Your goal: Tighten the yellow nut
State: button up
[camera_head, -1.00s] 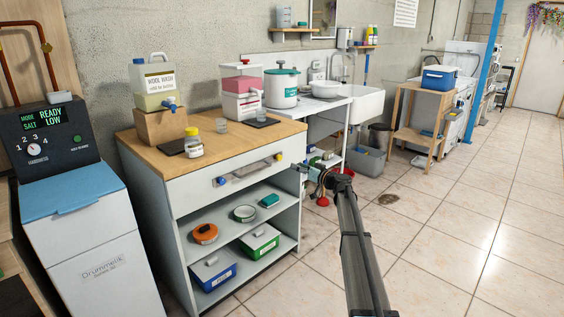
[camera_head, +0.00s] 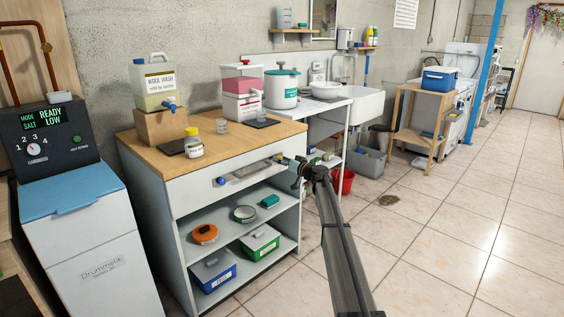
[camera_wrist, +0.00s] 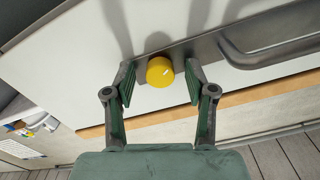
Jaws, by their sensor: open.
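The yellow nut (camera_wrist: 160,71) is a round yellow knob at the end of a grey metal bar on the white drawer front. In the wrist view it sits between the two fingertips of my gripper (camera_wrist: 160,84), with a gap on either side. My gripper is open and empty. In the head view my gripper (camera_head: 289,162) is at the right end of the drawer front and mostly hides the nut. A blue nut (camera_head: 221,181) is at the left end of the same bar.
A metal handle (camera_wrist: 262,52) stands out from the bar beside the nut. Above is the wooden worktop (camera_head: 236,143) with bottles and dispensers. Below are open shelves with boxes. A red bucket (camera_head: 343,181) stands behind my arm.

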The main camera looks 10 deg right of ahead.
grip_shut()
jog(key=shift+m, duration=0.3)
jog(key=shift+r+m+p, duration=0.15)
jog(key=shift+m+p, duration=2.2)
jog(key=shift+m, duration=3.55)
jog(key=shift+r+m+p, duration=0.15)
jog(key=shift+m+p, duration=2.2)
jog(key=shift+m, duration=3.55)
